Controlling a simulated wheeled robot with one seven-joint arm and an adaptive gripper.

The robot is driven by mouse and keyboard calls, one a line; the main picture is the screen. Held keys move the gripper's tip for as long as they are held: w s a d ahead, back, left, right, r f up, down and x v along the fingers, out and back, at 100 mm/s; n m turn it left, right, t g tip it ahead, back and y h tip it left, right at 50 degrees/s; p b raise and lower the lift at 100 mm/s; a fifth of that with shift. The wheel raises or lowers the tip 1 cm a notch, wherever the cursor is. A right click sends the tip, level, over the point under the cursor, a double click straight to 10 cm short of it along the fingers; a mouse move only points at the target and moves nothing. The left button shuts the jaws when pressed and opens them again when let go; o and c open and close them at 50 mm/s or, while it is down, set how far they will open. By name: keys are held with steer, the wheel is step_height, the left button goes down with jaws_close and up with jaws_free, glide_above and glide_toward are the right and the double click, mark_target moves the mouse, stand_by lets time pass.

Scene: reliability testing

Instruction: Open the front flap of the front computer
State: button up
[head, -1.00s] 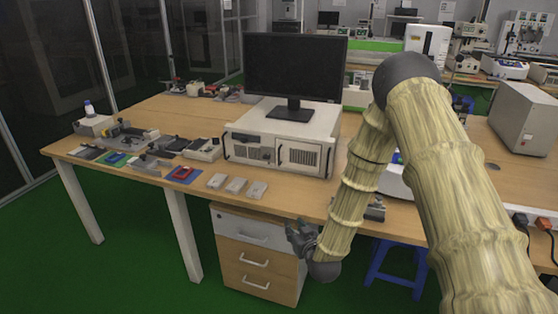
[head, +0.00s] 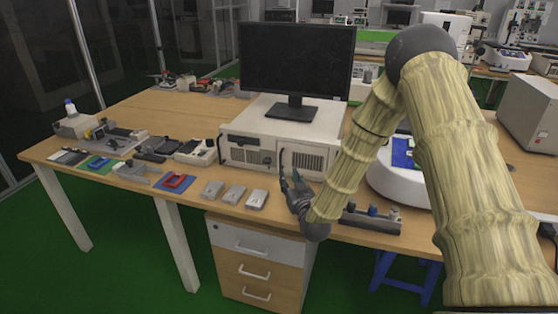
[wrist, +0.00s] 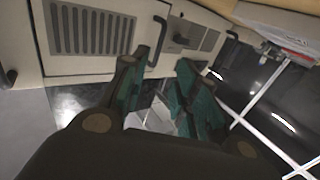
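The front computer (head: 262,125) is a beige, box-shaped case lying flat on the table with a monitor on top. Its front flap (head: 312,160) is the vented panel on the right half of the front, and it looks closed and flush. In the wrist view the flap (wrist: 95,31) fills the upper left, with a dark handle (wrist: 158,40) beside its vent. My gripper (head: 291,168) is in front of the flap, partly covering its left edge in the head view. In the wrist view my gripper (wrist: 158,70) has its two fingers apart, with nothing between them, close to the handle.
The monitor (head: 295,62) stands on the computer. Several small grey boxes (head: 234,194) lie on the table front left of the gripper. A round white device (head: 395,185) and a dark fixture (head: 371,217) are to the right. Drawers (head: 250,270) stand below.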

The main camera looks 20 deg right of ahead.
mark_target(300, 163)
steer(key=shift+w+r, duration=0.15)
steer(key=shift+w, duration=0.25)
steer(key=w, duration=0.4)
steer(key=w+p, duration=0.1)
steer(key=w, duration=0.4)
steer(key=shift+w+d, duration=0.2)
steer(key=shift+w, duration=0.05)
jaws_close()
